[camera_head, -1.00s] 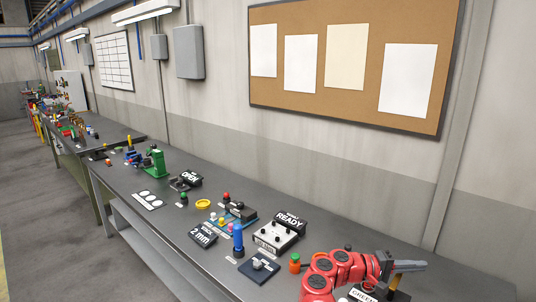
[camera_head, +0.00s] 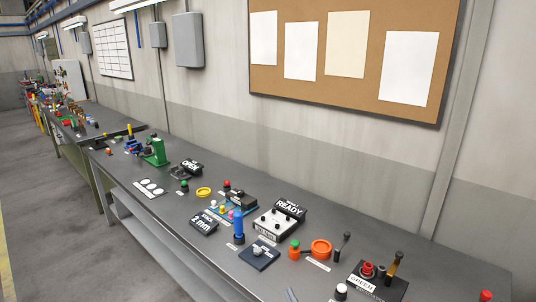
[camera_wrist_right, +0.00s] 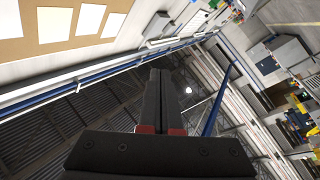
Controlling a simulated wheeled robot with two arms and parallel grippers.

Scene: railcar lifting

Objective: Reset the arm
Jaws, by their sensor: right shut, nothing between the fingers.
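My left gripper is not in view.
A long dark workbench (camera_head: 390,240) runs along the wall. A cork board (camera_head: 300,90) hangs above. Floor at left is clear.

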